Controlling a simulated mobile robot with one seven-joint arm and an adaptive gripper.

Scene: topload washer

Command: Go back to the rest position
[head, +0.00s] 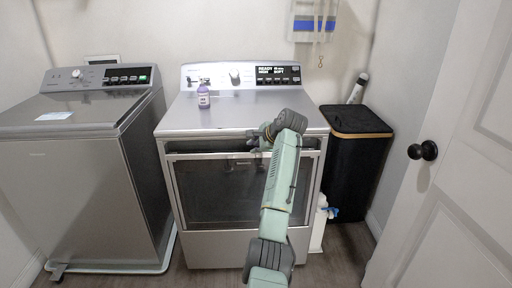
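My gripper (256,138) is at the end of my pale green arm, in front of the upper front edge of the middle machine (188,122). It points left, near the top of the machine's dark front door (215,195). The fingers are small and dark here, and I cannot tell whether they are open or shut, or whether they touch the machine. I see nothing clearly held in them. My forearm hides part of the machine's front right side.
A topload washer (62,118) with its lid down stands at the left. A white door (455,190) with a black knob (424,151) borders the right. Some floor is clear in front.

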